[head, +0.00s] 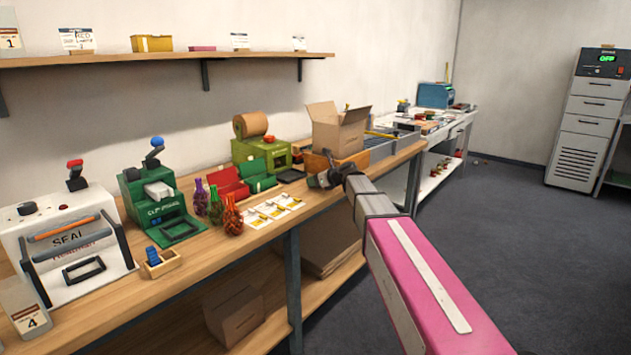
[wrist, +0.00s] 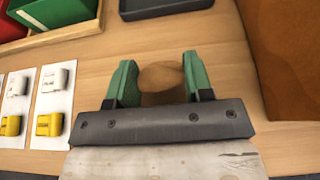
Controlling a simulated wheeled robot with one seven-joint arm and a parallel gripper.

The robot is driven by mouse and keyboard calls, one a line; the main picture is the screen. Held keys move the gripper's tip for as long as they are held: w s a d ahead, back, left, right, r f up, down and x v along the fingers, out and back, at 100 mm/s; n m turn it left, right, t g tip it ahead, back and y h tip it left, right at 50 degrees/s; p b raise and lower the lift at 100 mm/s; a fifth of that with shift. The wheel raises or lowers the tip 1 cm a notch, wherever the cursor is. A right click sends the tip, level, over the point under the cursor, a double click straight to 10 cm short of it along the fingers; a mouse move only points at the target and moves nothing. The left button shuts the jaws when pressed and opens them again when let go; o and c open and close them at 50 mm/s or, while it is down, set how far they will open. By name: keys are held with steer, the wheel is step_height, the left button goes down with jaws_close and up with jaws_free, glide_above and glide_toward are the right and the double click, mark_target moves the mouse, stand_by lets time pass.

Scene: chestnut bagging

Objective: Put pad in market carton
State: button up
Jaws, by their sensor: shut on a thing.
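My gripper (wrist: 159,66) has its green fingers on both sides of a small brown, rounded pad (wrist: 162,83) and is shut on it, low over the wooden bench. In the head view my gripper (head: 322,180) is dark and small at the end of my arm, and the pad cannot be made out there. The market carton (head: 337,132) is an open brown cardboard box with raised flaps, just behind my gripper on the bench. Its inside is mostly hidden. A brown surface (wrist: 283,50) fills the right of the wrist view; I cannot tell whether it is the carton.
Red and green bins (head: 228,182) and white cards with yellow pieces (head: 273,211) are left of my gripper. Net bags (head: 232,215), a green clipping machine (head: 158,200) and a sealer (head: 68,250) stand farther left. A roller conveyor (head: 385,148) lies beyond the carton. Floor is clear at right.

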steer(key=shift+f, duration=0.1)
steer(key=o, duration=0.9)
steer(key=v, duration=1.2)
